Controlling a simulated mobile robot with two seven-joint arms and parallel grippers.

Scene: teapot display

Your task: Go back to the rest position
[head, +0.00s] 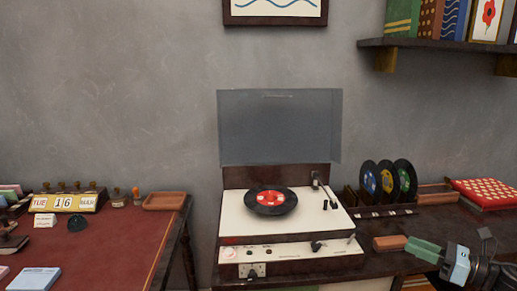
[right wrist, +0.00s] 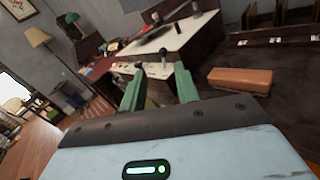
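My right gripper (head: 412,247) shows in the head view at the lower right, in front of the record player's right side, with its green fingers pointing left. In the right wrist view its two green fingers (right wrist: 158,82) stand apart with nothing between them, so it is open and empty. The record player (head: 290,240) has its clear lid (head: 280,125) up. A black record with a red label (head: 270,200) lies flat on it, and its tonearm (head: 316,182) is off to the right side. My left gripper is not in view.
A reddish-brown block (head: 390,242) lies close to my right gripper; it also shows in the right wrist view (right wrist: 240,80). Records (head: 387,178) stand in a rack at the right, near a red patterned box (head: 485,192). A red-topped desk (head: 110,240) stands left. A shelf (head: 440,43) hangs upper right.

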